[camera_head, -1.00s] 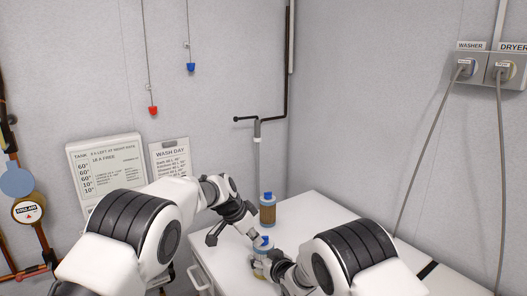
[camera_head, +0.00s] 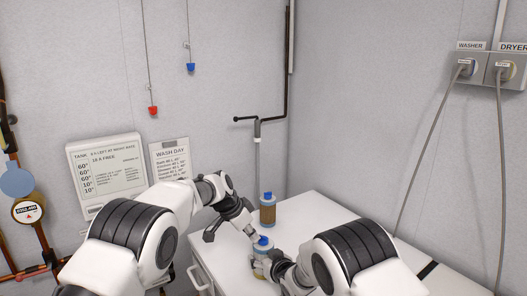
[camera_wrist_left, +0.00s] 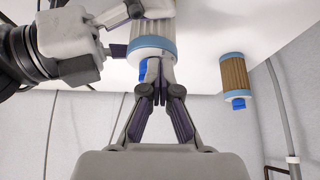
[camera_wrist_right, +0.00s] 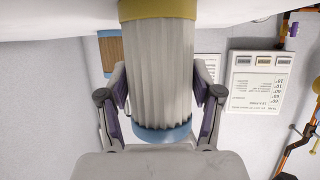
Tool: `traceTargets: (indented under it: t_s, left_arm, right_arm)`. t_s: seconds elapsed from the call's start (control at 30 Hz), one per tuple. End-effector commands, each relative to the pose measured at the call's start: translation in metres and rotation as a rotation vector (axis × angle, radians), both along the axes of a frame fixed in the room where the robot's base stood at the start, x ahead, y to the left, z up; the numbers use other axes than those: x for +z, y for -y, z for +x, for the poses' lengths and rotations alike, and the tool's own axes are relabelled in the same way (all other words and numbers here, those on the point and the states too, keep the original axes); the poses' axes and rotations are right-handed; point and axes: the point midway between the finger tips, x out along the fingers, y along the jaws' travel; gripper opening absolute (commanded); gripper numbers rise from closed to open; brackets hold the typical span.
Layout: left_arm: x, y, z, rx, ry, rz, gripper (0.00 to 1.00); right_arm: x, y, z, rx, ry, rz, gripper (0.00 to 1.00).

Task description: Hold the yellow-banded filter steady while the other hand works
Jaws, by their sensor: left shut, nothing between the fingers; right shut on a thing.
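The yellow-banded filter has white pleats, a yellow band at one end and a blue rim at the other. It fills the middle of the right wrist view (camera_wrist_right: 158,75). My right gripper (camera_wrist_right: 160,115) is shut around its pleated body. In the head view the filter (camera_head: 258,252) stands upright on the white top, blue cap up, partly hidden by my right gripper (camera_head: 272,264). My left gripper (camera_head: 252,236) is shut at the blue cap. In the left wrist view its fingertips (camera_wrist_left: 161,82) are close beside the cap (camera_wrist_left: 149,70); contact is unclear.
A brown filter with blue ends (camera_head: 267,210) stands behind on the white top (camera_head: 310,208). It also shows in the left wrist view (camera_wrist_left: 235,77). Grey cables (camera_head: 431,150) hang at the right. A grey pipe (camera_head: 256,160) is on the wall.

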Motion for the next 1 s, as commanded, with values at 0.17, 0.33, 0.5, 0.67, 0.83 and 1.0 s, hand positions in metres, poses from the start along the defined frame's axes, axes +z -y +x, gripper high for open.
traceTargets:
  t_s: [0.17,0.33,0.5,0.67,0.83,1.0]
  left_arm:
    - [0.0,-0.003,-0.001,0.001,0.0,0.0,0.0]
    - [0.001,-0.008,-0.002,0.0,0.001,0.001,0.0]
    - [0.02,-0.008,-0.002,0.0,0.003,0.0,0.0]
    - [0.043,-0.008,-0.002,0.0,0.003,0.0,0.0]
    - [0.059,-0.008,-0.002,0.0,0.001,0.001,0.0]
    - [0.06,-0.008,-0.002,0.0,0.0,0.0,0.0]
  right_arm:
    - [-0.001,0.0,-0.001,0.001,-0.002,0.0,0.12]
    - [-0.001,0.0,-0.001,0.0,-0.002,-0.001,0.12]
    - [-0.001,0.0,-0.001,0.001,-0.002,0.0,0.12]
    - [-0.001,0.0,-0.001,0.0,-0.002,-0.001,0.12]
    - [-0.001,0.0,-0.001,0.0,-0.002,-0.001,0.12]
    - [-0.001,0.0,-0.001,0.0,-0.002,-0.001,0.12]
